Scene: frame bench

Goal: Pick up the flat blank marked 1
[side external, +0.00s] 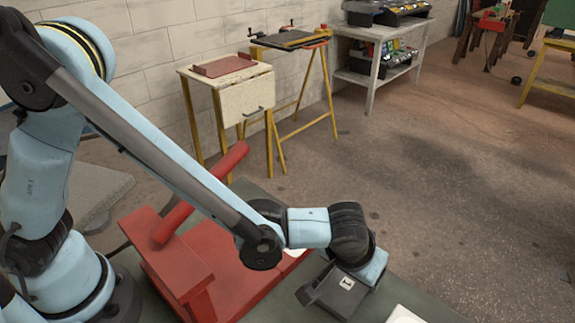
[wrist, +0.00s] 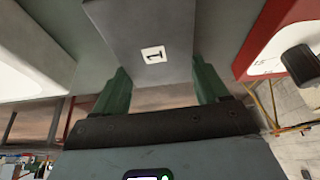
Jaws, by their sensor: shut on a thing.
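The flat blank marked 1 is a plain grey block with a white label reading 1. In the wrist view the blank (wrist: 175,25) lies between the two green fingers of my gripper (wrist: 160,76), which is shut on its near end. Its far end runs out of the top of the picture. In the side external view the blank (side external: 338,294) shows at the end of my arm, low in the picture, with its label facing up. My gripper's fingers are hard to make out there. I cannot tell whether the blank touches the bench.
A red press-like fixture (side external: 235,285) with a long red handle stands on the green-grey bench, left of my gripper. In the wrist view a red-rimmed white panel with a black knob (wrist: 300,64) is at right, and a pale block (wrist: 30,55) is at left.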

